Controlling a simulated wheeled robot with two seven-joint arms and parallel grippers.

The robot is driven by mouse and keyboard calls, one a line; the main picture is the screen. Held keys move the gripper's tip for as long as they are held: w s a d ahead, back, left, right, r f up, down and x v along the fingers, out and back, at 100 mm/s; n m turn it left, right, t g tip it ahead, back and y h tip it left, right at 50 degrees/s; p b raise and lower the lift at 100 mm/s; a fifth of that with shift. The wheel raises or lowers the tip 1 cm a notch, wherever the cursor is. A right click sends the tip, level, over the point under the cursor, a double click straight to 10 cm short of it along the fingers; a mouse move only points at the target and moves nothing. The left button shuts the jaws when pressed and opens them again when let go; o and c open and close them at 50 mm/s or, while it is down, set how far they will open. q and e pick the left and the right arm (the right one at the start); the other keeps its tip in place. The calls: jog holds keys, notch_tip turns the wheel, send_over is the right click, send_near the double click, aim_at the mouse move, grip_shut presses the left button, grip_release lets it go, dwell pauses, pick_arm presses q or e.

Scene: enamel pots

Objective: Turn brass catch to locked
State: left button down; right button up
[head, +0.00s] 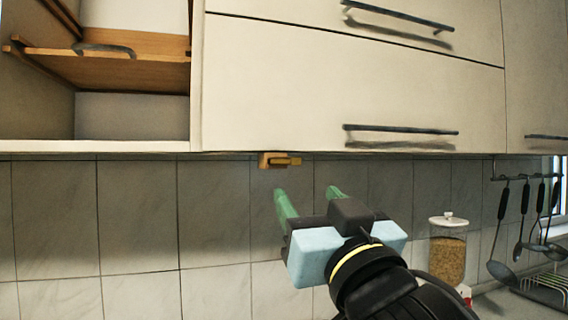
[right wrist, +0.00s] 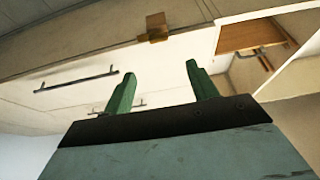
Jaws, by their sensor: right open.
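The brass catch (head: 280,160) is a small block with a lever, mounted under the bottom edge of the wall cabinet. Its lever lies roughly level and points right in the head view. The catch also shows in the right wrist view (right wrist: 155,27), beyond the fingertips. My right gripper (head: 306,190) has green fingers, spread apart and empty, just below the catch in the head view. In the right wrist view the open fingers (right wrist: 158,75) point toward the cabinet, with a gap to the catch. My left gripper is not in view.
Closed cream cabinet fronts (head: 290,90) with dark bar handles (head: 400,129) are above. An open compartment with a wooden shelf (head: 110,65) is at upper left. A glass jar (head: 447,255) and hanging ladles (head: 504,225) are at right. The tiled wall at left is clear.

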aim_at(281, 159)
jog(key=p+x, duration=0.2)
jog(key=x, duration=1)
jog(key=shift+w, duration=0.3)
jog(key=c, duration=1)
